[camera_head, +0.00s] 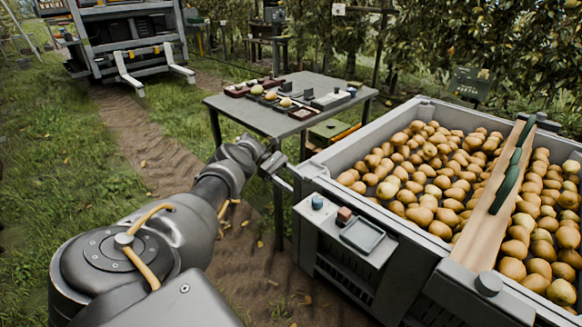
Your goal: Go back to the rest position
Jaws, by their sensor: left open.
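My left arm comes in from the lower left. Its gripper (284,174) is small in the view, between the grey table and the near left corner of the big pear bin. The jaws are open and I see nothing held between them. The grey bin (320,172) is filled with many brown-yellow pears (425,180). A wooden plank (490,215) with dark green grips lies across it. My right gripper is not in view.
A grey table (255,118) holds small trays with pears. A side shelf (340,232) on the bin carries a blue knob, a reddish block and a small tray (362,236). A cart with forks (130,45) stands far left. Grass and a dirt track lie open on the left.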

